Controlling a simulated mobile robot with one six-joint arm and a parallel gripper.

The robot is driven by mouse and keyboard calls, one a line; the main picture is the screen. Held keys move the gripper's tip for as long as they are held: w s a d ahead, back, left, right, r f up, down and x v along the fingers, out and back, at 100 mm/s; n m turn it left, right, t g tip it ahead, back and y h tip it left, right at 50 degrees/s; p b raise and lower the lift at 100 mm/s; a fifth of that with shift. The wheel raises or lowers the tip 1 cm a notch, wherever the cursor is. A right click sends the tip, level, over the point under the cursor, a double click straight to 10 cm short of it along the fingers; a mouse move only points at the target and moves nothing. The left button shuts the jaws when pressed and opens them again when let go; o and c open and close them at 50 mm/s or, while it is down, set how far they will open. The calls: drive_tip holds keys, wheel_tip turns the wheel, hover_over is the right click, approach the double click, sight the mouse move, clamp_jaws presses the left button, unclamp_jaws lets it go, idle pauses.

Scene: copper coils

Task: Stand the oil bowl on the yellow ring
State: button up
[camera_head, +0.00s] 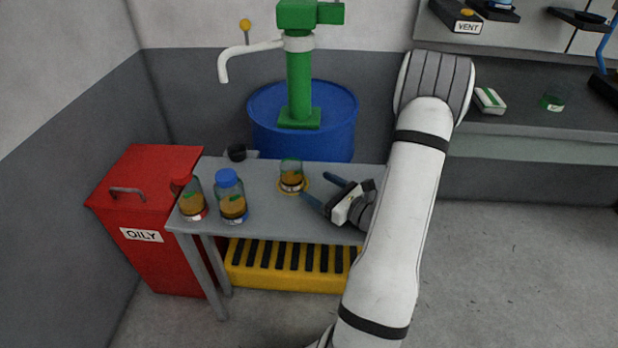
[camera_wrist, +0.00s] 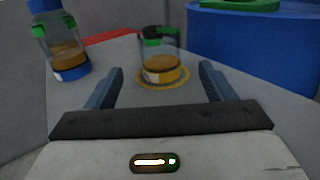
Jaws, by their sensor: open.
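The oil bowl, a clear glass vessel (camera_head: 291,174) with amber oil at the bottom, a green mark and a pale label, stands upright on the yellow ring (camera_head: 306,186) on the grey table. In the wrist view the bowl (camera_wrist: 159,66) stands within the yellow ring (camera_wrist: 164,85), whose rim shows around its base. My gripper (camera_head: 318,191) is open, to the right of the bowl and low over the table. In the wrist view its two blue fingers (camera_wrist: 161,88) are spread wide, with the bowl beyond their tips. Nothing is between the fingers.
A blue-capped bottle (camera_head: 231,198) and a red-capped bottle (camera_head: 191,200) stand on the table's left part. A small black cup (camera_head: 236,153) is at the back edge. A red OILY bin (camera_head: 150,205) stands left, a blue drum (camera_head: 335,130) with green pump behind.

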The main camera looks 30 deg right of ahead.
drive_tip(key=shift+s+d, duration=0.15)
drive_tip(key=shift+s, duration=0.25)
drive_tip(key=shift+s+r, duration=0.1)
drive_tip(key=a+r+n+g+y, duration=0.1)
drive_tip(key=a+n, duration=0.1)
drive_tip(key=a, duration=0.1)
drive_tip(key=a+r+n+g+y, duration=0.1)
drive_tip(key=a+n+g+y, duration=0.1)
drive_tip(key=a, duration=0.1)
drive_tip(key=a+r+n+g+y, duration=0.1)
drive_tip(key=a+n+g+y, duration=0.1)
drive_tip(key=a, duration=0.2)
drive_tip(key=shift+s+r+n, duration=0.2)
drive_tip(key=shift+r+n, duration=0.1)
drive_tip(key=s+a+r+n+g+h, duration=0.1)
drive_tip(key=s+a+r+n+g, duration=0.2)
drive_tip(key=s+a+n+g, duration=1)
drive_tip(key=d+r+n+h, duration=0.1)
drive_tip(key=n+h, duration=0.2)
drive_tip(key=n, duration=0.1)
drive_tip(key=s+d+r+n+t+h, duration=0.1)
drive_tip(key=n+h, duration=0.2)
drive_tip(key=n, duration=0.1)
drive_tip(key=d+r+n+t+h, duration=0.1)
drive_tip(key=r+n+h, duration=0.1)
drive_tip(key=n+h, duration=0.2)
drive_tip(key=shift+s+d+r, duration=0.1)
drive_tip(key=shift+s+d, duration=0.15)
drive_tip(key=shift+s, duration=0.05)
